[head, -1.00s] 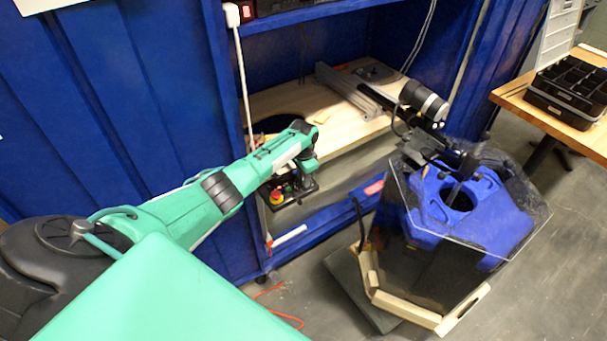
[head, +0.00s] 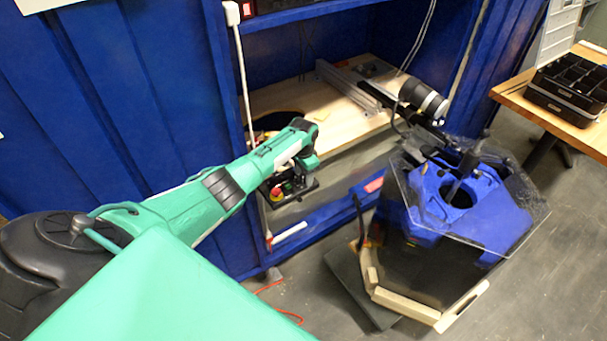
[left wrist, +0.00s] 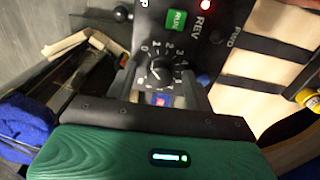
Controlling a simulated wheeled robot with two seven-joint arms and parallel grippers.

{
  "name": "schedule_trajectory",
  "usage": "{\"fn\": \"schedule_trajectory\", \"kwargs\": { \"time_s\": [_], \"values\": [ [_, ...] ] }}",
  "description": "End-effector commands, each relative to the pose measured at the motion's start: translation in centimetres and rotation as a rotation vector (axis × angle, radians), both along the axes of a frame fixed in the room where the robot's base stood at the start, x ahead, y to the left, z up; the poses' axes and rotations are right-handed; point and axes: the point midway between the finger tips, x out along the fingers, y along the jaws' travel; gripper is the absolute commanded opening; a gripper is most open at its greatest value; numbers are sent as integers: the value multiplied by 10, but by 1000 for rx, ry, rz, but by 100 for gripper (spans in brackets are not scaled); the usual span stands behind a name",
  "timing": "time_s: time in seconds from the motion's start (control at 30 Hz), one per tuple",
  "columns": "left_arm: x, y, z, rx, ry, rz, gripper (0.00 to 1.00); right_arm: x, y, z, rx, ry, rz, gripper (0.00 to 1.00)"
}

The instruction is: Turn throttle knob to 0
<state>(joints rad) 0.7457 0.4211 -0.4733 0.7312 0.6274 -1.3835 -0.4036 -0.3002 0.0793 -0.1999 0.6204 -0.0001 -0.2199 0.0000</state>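The throttle knob (left wrist: 160,72) is a round black knob on a black control panel (left wrist: 150,15), with white numbers around it. Its exact pointer setting is too small to read surely. My left gripper (left wrist: 163,88) has one grey finger on each side of the knob, with gaps visible between fingers and knob. In the head view my left gripper (head: 306,160) is at the control box (head: 296,192) on the cabinet's front, and hides the knob there. My right gripper is out of view.
A green RUN button (left wrist: 176,21) and a lit red light (left wrist: 206,5) beside REV are close to the knob. A red stop button (head: 277,193) is on the box. The clear tank (head: 480,215) with a blue thruster mount stands at the right. A wooden shelf (head: 300,100) is behind.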

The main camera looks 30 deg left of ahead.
Motion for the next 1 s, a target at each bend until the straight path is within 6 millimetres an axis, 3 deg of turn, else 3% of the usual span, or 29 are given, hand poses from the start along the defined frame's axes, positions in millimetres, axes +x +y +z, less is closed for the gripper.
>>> {"fn": "schedule_trajectory", "kwargs": {
  "time_s": [0.23, 0.37, 0.8, 1.0],
  "values": [
    [1, 0, 4, 0, -2, -1, 53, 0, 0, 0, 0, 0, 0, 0],
    [1, 0, 17, 0, -3, -2, 53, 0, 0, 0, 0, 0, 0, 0],
    [1, 1, 106, 0, -4, -2, 53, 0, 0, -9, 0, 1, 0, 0],
    [1, 0, 131, 0, -2, 0, 53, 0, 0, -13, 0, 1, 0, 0]
  ]
}}
